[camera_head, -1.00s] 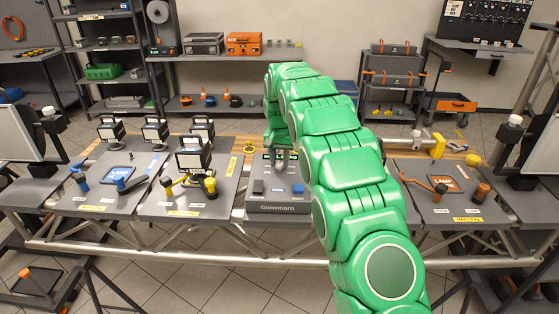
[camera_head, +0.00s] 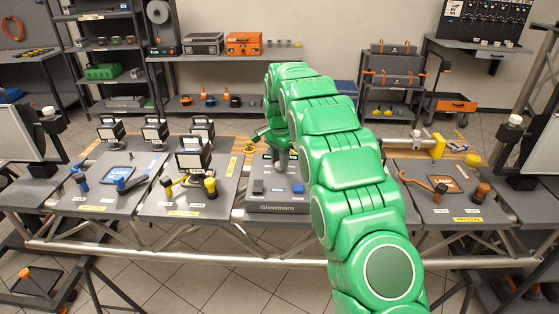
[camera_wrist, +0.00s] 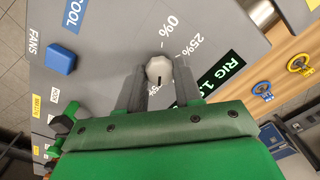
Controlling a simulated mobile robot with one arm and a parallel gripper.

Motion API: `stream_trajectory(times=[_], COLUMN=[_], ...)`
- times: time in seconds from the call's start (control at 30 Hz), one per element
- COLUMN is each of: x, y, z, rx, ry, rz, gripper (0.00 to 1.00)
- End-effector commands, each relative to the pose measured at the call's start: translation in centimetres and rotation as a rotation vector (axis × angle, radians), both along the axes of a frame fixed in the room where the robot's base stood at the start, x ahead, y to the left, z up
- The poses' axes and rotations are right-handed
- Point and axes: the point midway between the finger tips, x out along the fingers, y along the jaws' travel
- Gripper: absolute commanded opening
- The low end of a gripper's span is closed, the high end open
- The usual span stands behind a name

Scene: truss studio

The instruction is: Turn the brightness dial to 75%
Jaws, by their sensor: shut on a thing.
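The brightness dial (camera_wrist: 159,71), a pale faceted knob with a dark pointer mark, sits on the grey console (camera_wrist: 110,40). My gripper (camera_wrist: 160,66) is shut on the dial, one grey finger on each side. In the wrist view the pointer mark faces the lower edge, towards a partly hidden label ending in "5%". The labels "0%" (camera_wrist: 171,24) and "25%" (camera_wrist: 198,43) show above and to the right of the dial. In the head view my gripper (camera_head: 283,160) stands over the console (camera_head: 284,208), hiding the dial.
A blue button (camera_wrist: 61,60) stands on the console near the "COOL" label. A black "RIG" sign (camera_wrist: 221,73) is beside the dial. Boards with lamps (camera_head: 193,158) and levers lie to the left. An orange wrench (camera_head: 424,184) lies to the right.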

Motion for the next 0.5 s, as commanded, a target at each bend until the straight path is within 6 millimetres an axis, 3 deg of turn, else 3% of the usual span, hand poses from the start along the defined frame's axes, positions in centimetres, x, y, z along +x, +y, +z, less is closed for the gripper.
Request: stream_trajectory(times=[0.43,0.47,0.5], x=[0.02,0.02,0.01], y=[0.05,0.05,0.04], z=[0.07,0.07,0.07], rx=[0.0,0.0,0.0], ry=[-0.001,-0.001,-0.001], rz=[-0.01,-0.01,-0.01], gripper=[0.04,0.36,0.42])
